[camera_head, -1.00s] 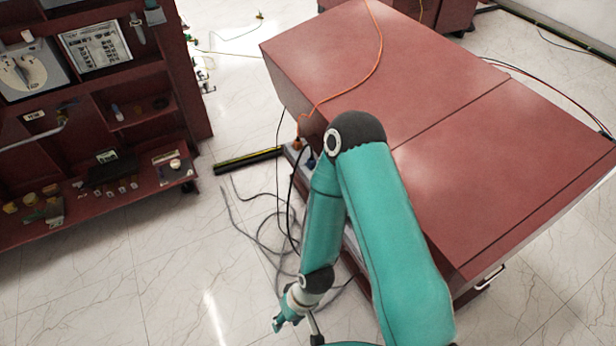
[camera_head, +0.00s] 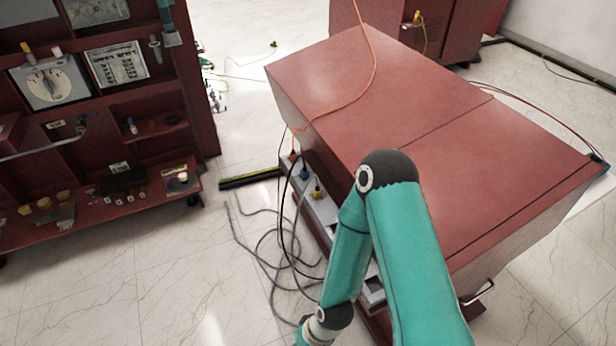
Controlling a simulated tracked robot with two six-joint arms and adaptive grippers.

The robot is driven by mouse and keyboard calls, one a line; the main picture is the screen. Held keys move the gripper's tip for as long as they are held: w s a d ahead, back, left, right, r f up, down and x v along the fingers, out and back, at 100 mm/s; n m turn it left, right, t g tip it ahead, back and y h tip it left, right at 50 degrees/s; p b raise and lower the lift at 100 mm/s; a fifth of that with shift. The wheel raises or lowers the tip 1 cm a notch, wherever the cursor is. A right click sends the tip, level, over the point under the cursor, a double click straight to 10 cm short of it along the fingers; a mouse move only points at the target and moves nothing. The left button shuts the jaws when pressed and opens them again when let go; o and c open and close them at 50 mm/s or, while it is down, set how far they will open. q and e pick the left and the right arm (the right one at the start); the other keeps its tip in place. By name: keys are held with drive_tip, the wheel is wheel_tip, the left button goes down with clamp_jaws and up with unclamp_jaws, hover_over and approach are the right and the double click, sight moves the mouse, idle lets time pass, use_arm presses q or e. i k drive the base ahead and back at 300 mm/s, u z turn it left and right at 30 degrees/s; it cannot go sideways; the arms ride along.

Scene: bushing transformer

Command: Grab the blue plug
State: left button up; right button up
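The blue plug (camera_head: 304,173) is small and stands upright on the grey ledge (camera_head: 323,208) along the left side of the red cabinet (camera_head: 400,110). An orange plug (camera_head: 293,156) is just behind it, and a yellow plug (camera_head: 317,191) is just in front of it. My teal arm, which seems to be the right one, rises from the bottom and bends down to the left. Its wrist is at the bottom edge, below the plugs and apart from them. Its gripper is cut off by the frame. My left gripper is not in view.
Black and grey cables (camera_head: 275,235) lie looped on the floor left of the ledge. An orange cable (camera_head: 368,80) crosses the cabinet top. A red shelf unit (camera_head: 110,215) with tools stands at left. A black bar with a yellow stripe (camera_head: 250,179) lies between them. The front-left floor is clear.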

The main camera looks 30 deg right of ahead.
sight(304, 172)
drive_tip(key=z, duration=0.05)
drive_tip(key=i, duration=0.9)
drive_tip(key=u, duration=0.1)
